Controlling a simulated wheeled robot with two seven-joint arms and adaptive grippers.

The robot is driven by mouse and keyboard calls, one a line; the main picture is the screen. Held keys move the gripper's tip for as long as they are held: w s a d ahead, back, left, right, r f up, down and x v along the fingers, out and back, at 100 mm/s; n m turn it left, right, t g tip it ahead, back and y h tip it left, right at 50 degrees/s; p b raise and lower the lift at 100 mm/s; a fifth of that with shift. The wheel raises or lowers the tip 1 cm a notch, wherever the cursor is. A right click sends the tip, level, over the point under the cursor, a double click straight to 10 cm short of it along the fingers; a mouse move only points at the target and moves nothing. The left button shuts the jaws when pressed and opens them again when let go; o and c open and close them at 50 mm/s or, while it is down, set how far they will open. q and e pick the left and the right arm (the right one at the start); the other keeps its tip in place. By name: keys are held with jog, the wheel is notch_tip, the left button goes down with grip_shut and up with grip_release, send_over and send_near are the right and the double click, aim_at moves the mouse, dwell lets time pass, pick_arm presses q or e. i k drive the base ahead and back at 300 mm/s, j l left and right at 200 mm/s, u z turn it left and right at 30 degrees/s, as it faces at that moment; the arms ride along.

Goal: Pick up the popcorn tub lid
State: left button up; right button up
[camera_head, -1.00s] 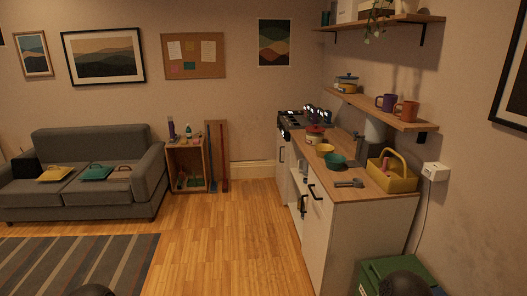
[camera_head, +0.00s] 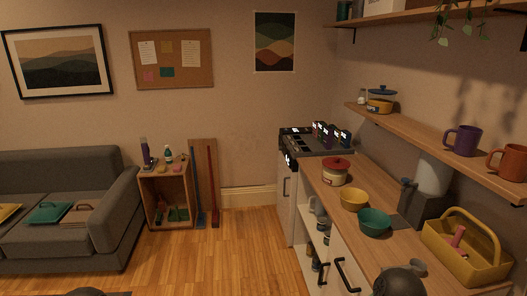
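A cream tub with a label (camera_head: 334,178) stands upright on the wooden counter, near its far left part. A red lid (camera_head: 336,163) with a small knob sits on top of it; this looks like the popcorn tub lid. Neither gripper shows in the head view. Only dark rounded parts of my arms show at the bottom edge, well apart from the tub.
On the counter (camera_head: 400,236), a yellow bowl (camera_head: 354,199) and a green bowl (camera_head: 374,222) stand nearer than the tub. A grey appliance (camera_head: 424,207) and a yellow basket (camera_head: 464,247) are right. A shelf (camera_head: 420,130) overhangs the counter. Open floor lies left.

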aim_at(337, 163)
jog(key=i, duration=1)
jog(key=i+j+z, duration=0.1)
jog(key=i, duration=0.9)
